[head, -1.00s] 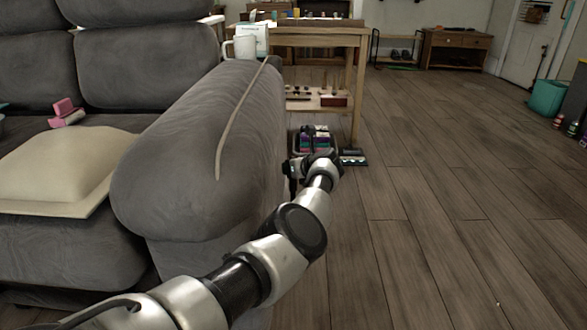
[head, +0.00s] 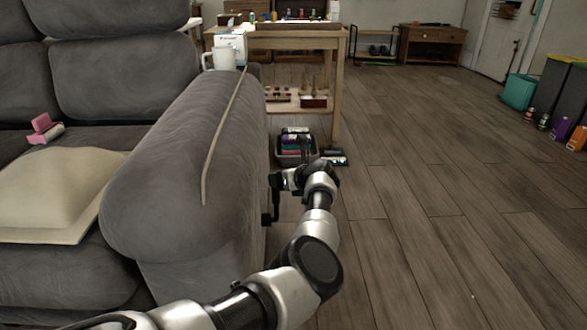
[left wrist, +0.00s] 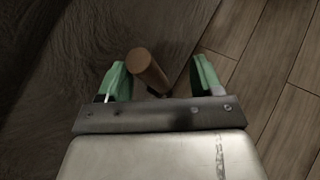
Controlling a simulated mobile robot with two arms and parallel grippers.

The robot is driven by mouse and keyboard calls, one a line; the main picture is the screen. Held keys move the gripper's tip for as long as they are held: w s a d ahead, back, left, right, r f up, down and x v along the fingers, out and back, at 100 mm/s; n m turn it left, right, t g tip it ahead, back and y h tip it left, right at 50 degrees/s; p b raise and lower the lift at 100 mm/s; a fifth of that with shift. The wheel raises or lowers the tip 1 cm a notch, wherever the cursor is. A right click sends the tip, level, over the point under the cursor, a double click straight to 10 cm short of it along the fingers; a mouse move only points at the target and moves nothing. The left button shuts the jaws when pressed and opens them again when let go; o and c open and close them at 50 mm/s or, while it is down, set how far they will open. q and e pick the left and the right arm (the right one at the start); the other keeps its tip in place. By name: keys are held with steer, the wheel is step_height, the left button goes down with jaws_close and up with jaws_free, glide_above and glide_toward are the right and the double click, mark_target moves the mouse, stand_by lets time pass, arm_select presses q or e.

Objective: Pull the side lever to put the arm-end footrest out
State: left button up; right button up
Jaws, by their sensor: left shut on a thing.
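The grey sofa arm (head: 165,180) fills the left middle of the head view; no footrest shows extended from its front end. My left gripper (head: 275,197) is low at the right outer side of this arm. My right gripper is in neither view.
A cream cushion (head: 55,190) lies on the seat. The wooden floor (head: 430,230) at right is open.

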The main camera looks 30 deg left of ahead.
arm_select(q)
steer(key=v, duration=0.1)
steer(key=p+v, duration=0.1)
steer(key=v, duration=0.1)
steer(key=w+v, duration=0.1)
steer(key=shift+s+d, duration=0.15)
steer(key=shift+d, duration=0.45)
steer(key=shift+s+a, duration=0.1)
steer(key=shift+a, duration=0.1)
